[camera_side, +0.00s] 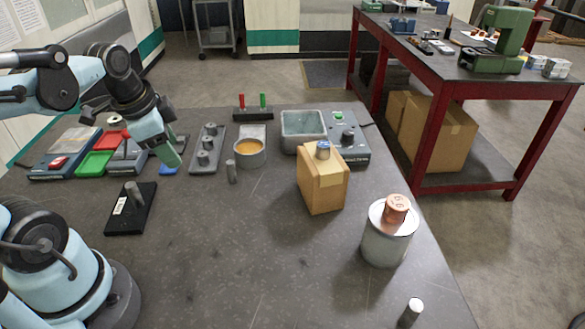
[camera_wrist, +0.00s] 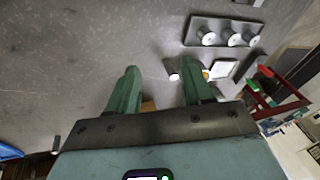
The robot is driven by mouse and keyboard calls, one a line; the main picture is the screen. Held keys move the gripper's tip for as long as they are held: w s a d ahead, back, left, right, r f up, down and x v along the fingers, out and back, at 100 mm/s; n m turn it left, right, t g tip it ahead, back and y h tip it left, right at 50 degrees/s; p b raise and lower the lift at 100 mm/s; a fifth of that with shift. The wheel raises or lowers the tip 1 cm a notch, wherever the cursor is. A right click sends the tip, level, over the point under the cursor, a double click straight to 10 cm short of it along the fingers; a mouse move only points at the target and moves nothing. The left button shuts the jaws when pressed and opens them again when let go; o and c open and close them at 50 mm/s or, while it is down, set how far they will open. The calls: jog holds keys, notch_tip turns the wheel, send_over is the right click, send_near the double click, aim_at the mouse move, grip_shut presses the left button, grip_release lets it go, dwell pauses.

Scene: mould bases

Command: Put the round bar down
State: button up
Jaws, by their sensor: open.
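A short grey round bar (camera_side: 231,172) stands upright on the dark table, in front of the cup with orange contents. Another grey round bar (camera_side: 411,312) stands at the near right edge, partly cut off by the frame. I cannot tell which one the task means. My gripper (camera_side: 172,158) is raised over the table's left part, left of the three-post block and apart from both bars. In the wrist view its two green fingers (camera_wrist: 160,82) are spread, with nothing held between them.
A black base with a grey post (camera_side: 132,196) lies in front of my gripper. The grey three-post block (camera_side: 207,150), orange-filled cup (camera_side: 250,152), cardboard box (camera_side: 323,185) and white can with a copper piece (camera_side: 386,242) stand rightward. The front middle of the table is clear.

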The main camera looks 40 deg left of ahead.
jog(key=w+d+n+t+h, duration=0.1)
jog(key=w+d+n+t, duration=0.2)
jog(key=d, duration=0.6)
jog(key=shift+w+d+r+n+t, duration=0.15)
jog(key=shift+w+r+n+t, duration=0.25)
jog(key=shift+n, duration=0.8)
jog(key=shift+w+f, duration=0.1)
jog(key=shift+f, duration=0.05)
jog(key=m+g+h, duration=0.1)
jog(key=m+g, duration=0.1)
jog(key=g, duration=0.1)
send_near(229, 163)
jog(key=shift+x, duration=6.4)
grip_shut()
